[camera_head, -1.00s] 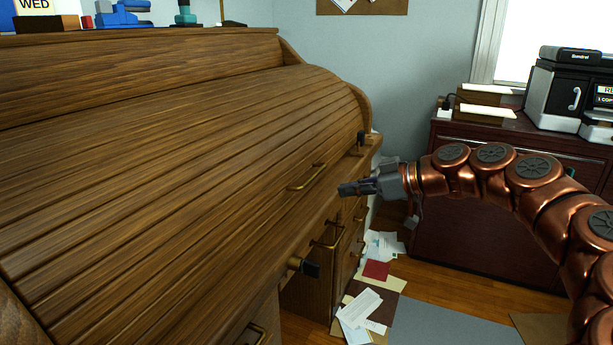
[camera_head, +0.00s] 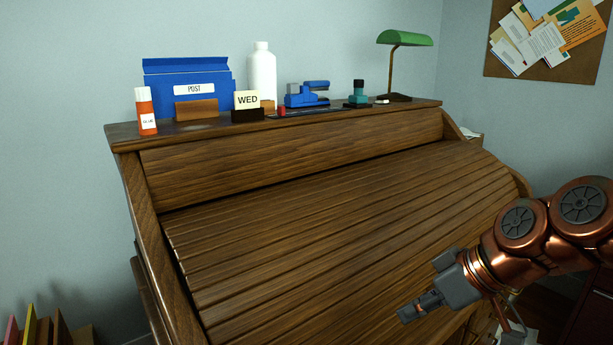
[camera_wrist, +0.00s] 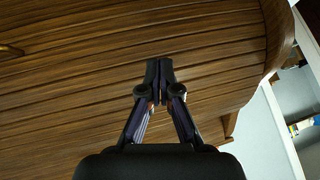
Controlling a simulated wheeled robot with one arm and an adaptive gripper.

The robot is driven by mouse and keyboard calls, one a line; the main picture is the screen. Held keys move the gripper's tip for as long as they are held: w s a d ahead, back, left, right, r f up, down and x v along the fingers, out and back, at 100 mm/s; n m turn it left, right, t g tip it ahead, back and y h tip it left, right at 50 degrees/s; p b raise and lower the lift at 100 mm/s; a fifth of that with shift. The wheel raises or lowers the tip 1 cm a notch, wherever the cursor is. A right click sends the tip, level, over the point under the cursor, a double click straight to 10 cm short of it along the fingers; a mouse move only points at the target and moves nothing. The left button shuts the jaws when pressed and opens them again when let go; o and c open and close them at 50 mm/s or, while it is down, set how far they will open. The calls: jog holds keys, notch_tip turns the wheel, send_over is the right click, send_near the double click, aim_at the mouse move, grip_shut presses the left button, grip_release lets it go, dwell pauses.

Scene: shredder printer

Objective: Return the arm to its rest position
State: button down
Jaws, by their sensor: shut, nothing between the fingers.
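My gripper (camera_head: 408,312) is at the lower right of the head view, in front of the slatted roll-top of the wooden desk (camera_head: 330,235). Its fingers are together and hold nothing. My copper-coloured arm reaches in from the right edge. In the wrist view, my gripper (camera_wrist: 159,70) also shows shut, with the desk's closed slatted cover (camera_wrist: 80,90) behind its fingertips. I cannot tell how large the gap between fingers and cover is.
On the desk's top shelf stand a glue stick (camera_head: 146,112), a blue post box (camera_head: 188,85), a white bottle (camera_head: 262,72), a blue stapler (camera_head: 307,94) and a green lamp (camera_head: 404,40). A cork board (camera_head: 500,68) hangs at right. Folders (camera_head: 30,328) show at lower left.

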jog(key=s+r+m+g+h+p, duration=0.2)
jog(key=s+m+h+p, duration=0.1)
jog(key=s+p, duration=0.5)
jog(key=s+d+r+m+g+h+p, duration=0.1)
jog(key=s+r+m+g+h+p, duration=0.2)
jog(key=s+p, duration=0.6)
jog(key=s+m, duration=0.1)
jog(key=s, duration=0.2)
jog(key=shift+s+d+g+p, duration=0.15)
jog(key=shift+d+g+p, duration=0.1)
jog(key=shift+g+p, duration=0.05)
jog(key=shift+r, duration=0.1)
